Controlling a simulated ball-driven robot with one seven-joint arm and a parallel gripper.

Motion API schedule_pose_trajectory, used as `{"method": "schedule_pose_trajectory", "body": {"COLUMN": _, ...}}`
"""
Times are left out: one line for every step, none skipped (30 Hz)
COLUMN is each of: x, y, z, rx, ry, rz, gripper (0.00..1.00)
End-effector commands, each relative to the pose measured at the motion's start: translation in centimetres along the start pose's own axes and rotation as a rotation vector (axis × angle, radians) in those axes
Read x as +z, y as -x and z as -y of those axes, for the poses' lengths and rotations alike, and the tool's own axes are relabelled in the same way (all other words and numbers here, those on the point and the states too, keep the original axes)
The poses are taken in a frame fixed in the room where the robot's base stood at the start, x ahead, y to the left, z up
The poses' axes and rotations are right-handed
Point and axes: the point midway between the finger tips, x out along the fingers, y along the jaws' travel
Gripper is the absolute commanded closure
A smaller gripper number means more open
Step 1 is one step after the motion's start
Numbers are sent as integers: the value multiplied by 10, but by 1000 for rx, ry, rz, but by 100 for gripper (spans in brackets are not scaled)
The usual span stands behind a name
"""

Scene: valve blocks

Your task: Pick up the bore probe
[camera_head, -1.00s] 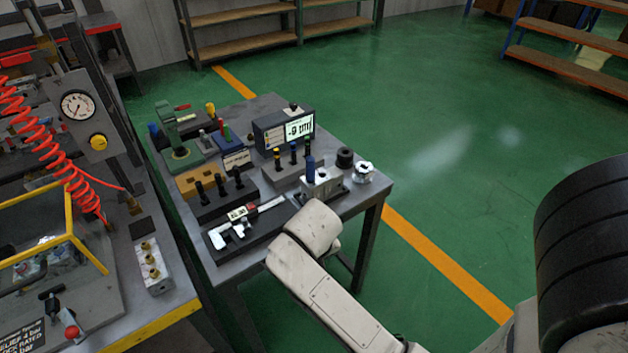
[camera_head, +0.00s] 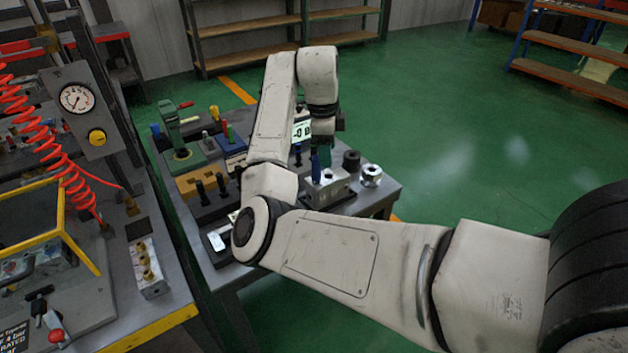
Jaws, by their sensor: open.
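A blue upright handle (camera_head: 315,168) stands in a silver metal block (camera_head: 328,190) at the front right of the small grey table (camera_head: 379,200). It looks like the bore probe, but I cannot tell for certain from its size here. My gripper (camera_head: 325,153) points down over this block, with its dark fingers close beside the top of the blue handle. It is open; I cannot tell whether the fingers touch the handle. My arm hides most of the tool rack and part of the digital readout (camera_head: 301,131) behind.
A black ring (camera_head: 351,160) and a silver round fitting (camera_head: 371,175) stand just right of the block. A bench with a gauge (camera_head: 76,98) and red coiled hose (camera_head: 40,140) stands further left.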

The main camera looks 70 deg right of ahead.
Motion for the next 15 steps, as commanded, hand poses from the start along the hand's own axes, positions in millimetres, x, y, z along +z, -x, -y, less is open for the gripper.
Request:
{"method": "schedule_pose_trajectory", "body": {"x": 4, "y": 6, "z": 5, "rx": 26, "ry": -68, "rz": 24, "gripper": 43}}
{"method": "schedule_pose_trajectory", "body": {"x": 6, "y": 10, "z": 7, "rx": 40, "ry": -106, "rz": 33, "gripper": 43}}
{"method": "schedule_pose_trajectory", "body": {"x": 8, "y": 15, "z": 9, "rx": 60, "ry": -153, "rz": 42, "gripper": 43}}
{"method": "schedule_pose_trajectory", "body": {"x": 9, "y": 19, "z": 10, "rx": 73, "ry": -185, "rz": 48, "gripper": 43}}
{"method": "schedule_pose_trajectory", "body": {"x": 10, "y": 22, "z": 11, "rx": 86, "ry": -212, "rz": 54, "gripper": 43}}
{"method": "schedule_pose_trajectory", "body": {"x": 12, "y": 26, "z": 12, "rx": 99, "ry": -243, "rz": 59, "gripper": 43}}
{"method": "schedule_pose_trajectory", "body": {"x": 13, "y": 28, "z": 13, "rx": 108, "ry": -260, "rz": 61, "gripper": 43}}
{"method": "schedule_pose_trajectory", "body": {"x": 14, "y": 31, "z": 14, "rx": 114, "ry": -276, "rz": 65, "gripper": 43}}
{"method": "schedule_pose_trajectory", "body": {"x": 14, "y": 32, "z": 14, "rx": 121, "ry": -291, "rz": 67, "gripper": 43}}
{"method": "schedule_pose_trajectory", "body": {"x": 15, "y": 33, "z": 14, "rx": 126, "ry": -300, "rz": 67, "gripper": 43}}
{"method": "schedule_pose_trajectory", "body": {"x": 15, "y": 32, "z": 14, "rx": 129, "ry": -306, "rz": 67, "gripper": 43}}
{"method": "schedule_pose_trajectory", "body": {"x": 16, "y": 30, "z": 14, "rx": 131, "ry": -310, "rz": 67, "gripper": 43}}
{"method": "schedule_pose_trajectory", "body": {"x": 16, "y": 27, "z": 14, "rx": 132, "ry": -311, "rz": 67, "gripper": 43}}
{"method": "schedule_pose_trajectory", "body": {"x": 16, "y": 23, "z": 13, "rx": 132, "ry": -311, "rz": 66, "gripper": 43}}
{"method": "schedule_pose_trajectory", "body": {"x": 16, "y": 17, "z": 12, "rx": 132, "ry": -311, "rz": 65, "gripper": 43}}
